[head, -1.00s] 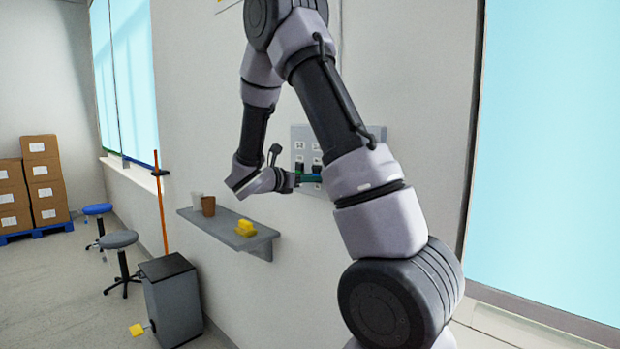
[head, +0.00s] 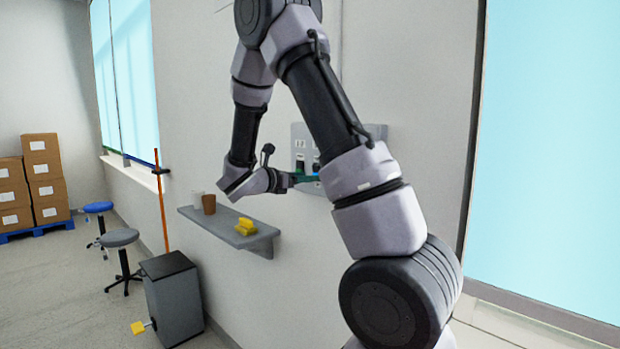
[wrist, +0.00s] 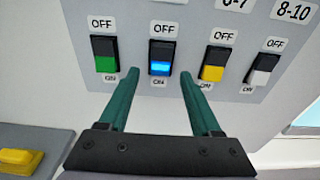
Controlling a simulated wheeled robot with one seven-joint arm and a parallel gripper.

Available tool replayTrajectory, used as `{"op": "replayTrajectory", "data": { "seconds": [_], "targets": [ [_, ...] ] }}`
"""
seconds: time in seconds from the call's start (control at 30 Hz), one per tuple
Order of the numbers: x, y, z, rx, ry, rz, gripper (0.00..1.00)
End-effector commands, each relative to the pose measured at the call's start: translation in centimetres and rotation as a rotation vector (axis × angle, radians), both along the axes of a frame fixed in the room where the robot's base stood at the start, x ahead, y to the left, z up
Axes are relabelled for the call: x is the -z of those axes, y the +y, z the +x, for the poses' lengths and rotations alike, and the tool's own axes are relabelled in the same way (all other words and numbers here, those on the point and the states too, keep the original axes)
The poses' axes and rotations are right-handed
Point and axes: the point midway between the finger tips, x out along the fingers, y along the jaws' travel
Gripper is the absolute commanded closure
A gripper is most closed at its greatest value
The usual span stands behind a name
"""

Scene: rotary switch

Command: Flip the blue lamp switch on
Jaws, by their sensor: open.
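The blue lamp switch (wrist: 161,62) is on the grey wall panel in the wrist view, second from the left. Its upper half is dark; its lower half, at the ON label, is blue and looks bright, as if lit. OFF is printed above it. My gripper (wrist: 160,74) has its green fingers spread apart, one to each side below the blue switch, with nothing between them. In the head view my gripper (head: 304,178) is at the panel (head: 376,131), partly hidden by my arm; contact cannot be told.
Beside the blue switch are a green switch (wrist: 106,60), a yellow switch (wrist: 213,70) and a white switch (wrist: 261,74).

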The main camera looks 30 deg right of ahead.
Motion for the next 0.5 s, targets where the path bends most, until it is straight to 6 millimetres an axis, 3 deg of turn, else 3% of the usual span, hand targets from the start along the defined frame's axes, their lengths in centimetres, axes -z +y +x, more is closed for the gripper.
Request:
{"op": "replayTrajectory", "data": {
  "seconds": [0.3, 0.5],
  "targets": [
    [-0.6, 6.0, -2.1, -0.004, 0.000, 0.000, 0.35],
    [-0.8, 7.8, -2.8, -0.001, 0.000, -0.001, 0.35]
  ]
}}
